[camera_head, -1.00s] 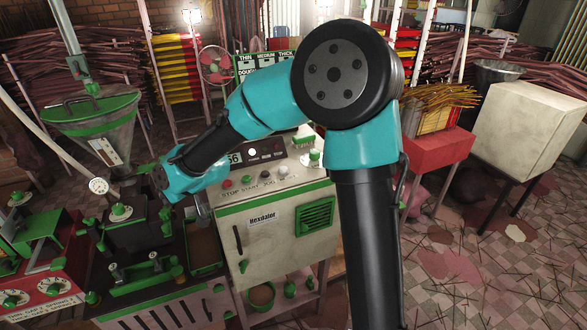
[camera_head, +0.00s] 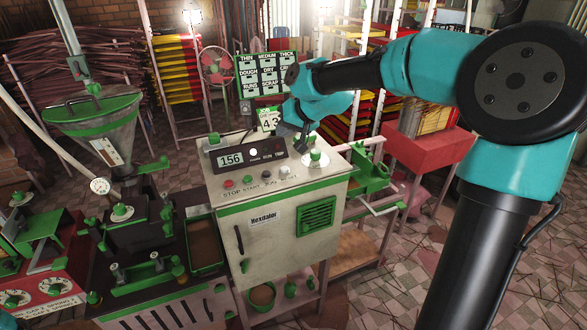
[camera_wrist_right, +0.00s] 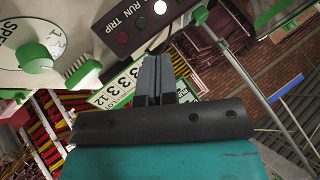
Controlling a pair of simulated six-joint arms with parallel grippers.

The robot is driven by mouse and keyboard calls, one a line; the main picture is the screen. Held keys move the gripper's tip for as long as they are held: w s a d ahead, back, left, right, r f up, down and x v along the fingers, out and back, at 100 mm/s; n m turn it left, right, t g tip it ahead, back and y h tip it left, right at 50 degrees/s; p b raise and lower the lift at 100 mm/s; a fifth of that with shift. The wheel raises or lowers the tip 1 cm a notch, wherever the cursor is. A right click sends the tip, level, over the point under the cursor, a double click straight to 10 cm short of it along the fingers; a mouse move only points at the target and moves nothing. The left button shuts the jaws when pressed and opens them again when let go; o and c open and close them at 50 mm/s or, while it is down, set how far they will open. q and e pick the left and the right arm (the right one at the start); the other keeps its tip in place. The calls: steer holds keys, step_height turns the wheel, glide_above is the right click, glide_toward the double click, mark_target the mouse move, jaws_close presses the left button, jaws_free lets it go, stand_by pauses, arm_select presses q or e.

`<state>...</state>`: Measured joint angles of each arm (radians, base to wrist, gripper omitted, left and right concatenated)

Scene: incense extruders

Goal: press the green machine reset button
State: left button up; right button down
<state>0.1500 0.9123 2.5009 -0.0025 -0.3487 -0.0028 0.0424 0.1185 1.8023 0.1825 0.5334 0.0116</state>
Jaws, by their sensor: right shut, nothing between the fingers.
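The green-and-cream machine (camera_head: 262,240) stands in the middle of the head view. Its sloped top carries a row of buttons: red stop (camera_head: 228,184), green start (camera_head: 247,181), a dark jog button (camera_head: 266,175) and a pale button (camera_head: 285,171) at the right end, whose label is hard to read but looks like reset. My right gripper (camera_head: 300,140) is above the panel's back right, behind the buttons and apart from them. In the right wrist view its fingers (camera_wrist_right: 153,78) are together and empty, beside the lamp box (camera_wrist_right: 130,20). My left gripper is out of view.
The display (camera_head: 232,159) reads 156, and a white lamp is lit beside it. A green-based knob (camera_head: 316,158) stands right of the pale button; it also shows in the wrist view (camera_wrist_right: 36,58). A sign board (camera_head: 264,75) and fan (camera_head: 215,65) stand behind.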

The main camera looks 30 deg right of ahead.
mark_target(286, 167)
steer(key=shift+s+d+r, duration=0.15)
steer(key=shift+d, duration=0.1)
steer(key=shift+f, duration=4.45)
steer(key=shift+f, duration=0.1)
steer(key=shift+f, duration=0.3)
steer(key=shift+f, duration=0.55)
steer(key=shift+r, duration=1)
